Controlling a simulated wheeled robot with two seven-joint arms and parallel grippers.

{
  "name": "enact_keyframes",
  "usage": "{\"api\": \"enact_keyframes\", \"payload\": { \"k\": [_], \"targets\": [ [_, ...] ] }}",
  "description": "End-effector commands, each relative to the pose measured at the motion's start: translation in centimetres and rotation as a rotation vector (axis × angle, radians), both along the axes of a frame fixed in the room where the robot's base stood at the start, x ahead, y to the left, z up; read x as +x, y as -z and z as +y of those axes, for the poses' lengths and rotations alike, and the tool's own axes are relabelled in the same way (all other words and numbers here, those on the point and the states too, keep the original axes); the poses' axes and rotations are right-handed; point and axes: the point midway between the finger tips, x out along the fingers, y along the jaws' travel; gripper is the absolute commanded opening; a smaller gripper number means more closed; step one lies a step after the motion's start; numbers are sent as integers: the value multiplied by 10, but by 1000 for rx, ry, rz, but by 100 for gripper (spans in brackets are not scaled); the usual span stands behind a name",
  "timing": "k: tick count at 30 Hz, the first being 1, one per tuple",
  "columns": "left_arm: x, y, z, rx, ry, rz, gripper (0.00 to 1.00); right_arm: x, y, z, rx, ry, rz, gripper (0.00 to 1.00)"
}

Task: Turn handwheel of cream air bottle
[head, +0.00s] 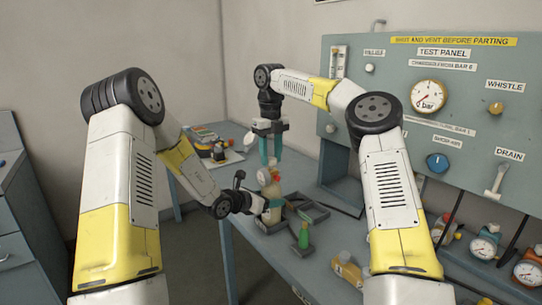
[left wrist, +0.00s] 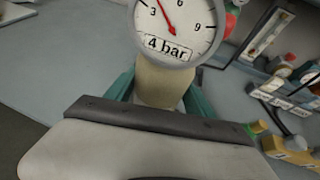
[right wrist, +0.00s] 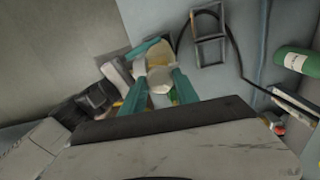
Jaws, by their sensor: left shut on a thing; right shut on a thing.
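The cream air bottle (head: 271,191) stands upright, held above the grey tray on the bench. My left gripper (head: 270,205) is shut around its body from the left. The left wrist view shows the cream body (left wrist: 160,84) between the teal fingers, with a round gauge (left wrist: 178,25) in front, labelled 4 bar. My right gripper (head: 270,160) points down from above, shut on the handwheel at the bottle's top. In the right wrist view the teal fingers (right wrist: 160,88) flank a pale cream piece; the wheel's outline is hard to make out.
A grey tray (head: 313,212) lies by the bottle, with a green bottle (head: 303,236) nearby. The test panel (head: 400,65) rises at the right. Gauges (head: 484,248) line the bench's right side. More items lie at the back left.

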Motion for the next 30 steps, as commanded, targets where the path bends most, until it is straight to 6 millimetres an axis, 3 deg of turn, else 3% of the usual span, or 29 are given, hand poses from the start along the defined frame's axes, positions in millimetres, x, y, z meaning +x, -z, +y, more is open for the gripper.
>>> {"api": "enact_keyframes", "payload": {
  "k": [18, 19, 21, 30],
  "targets": [
    [0, 0, -1, -2, 1, 2, 0, 0, -4, 1, 10, -16, -6, 0],
    [0, 0, -1, -2, 1, 2, 0, 0, -5, 1, 10, -16, -8, 42],
    [0, 0, -1, -2, 1, 2, 0, 0, -5, 0, 10, -16, -7, 56],
    [0, 0, -1, -2, 0, 1, 0, 1, -4, -1, 7, -14, -6, 59]
  ]
}}
